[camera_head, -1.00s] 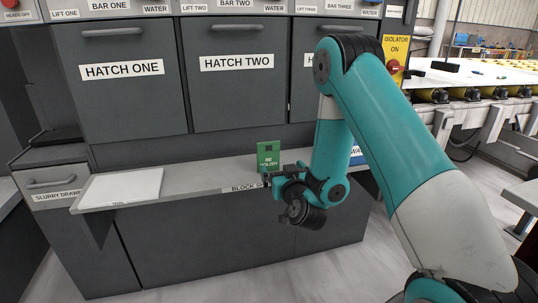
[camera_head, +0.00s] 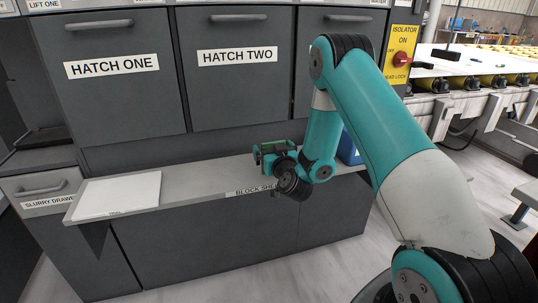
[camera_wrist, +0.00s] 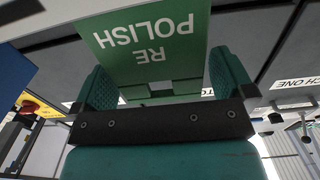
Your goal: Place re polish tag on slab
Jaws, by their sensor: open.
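The green re polish tag (camera_wrist: 150,45) fills the upper middle of the wrist view, its white lettering upside down. It lies between the two teal fingers of my gripper (camera_wrist: 166,76), which are open with a finger on either side. I cannot tell whether either finger touches it. In the head view my gripper (camera_head: 268,154) is over the shelf (camera_head: 215,180), and only a little green of the tag (camera_head: 273,146) shows there. A pale slab (camera_head: 490,58) with a dark item on it lies on the rollers at the upper right.
A white board (camera_head: 118,194) lies on the shelf's left end. A blue container (camera_head: 349,150) stands on the shelf, partly behind my arm. Grey hatches (camera_head: 236,75) rise behind the shelf. A yellow isolator panel (camera_head: 402,45) is right of them.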

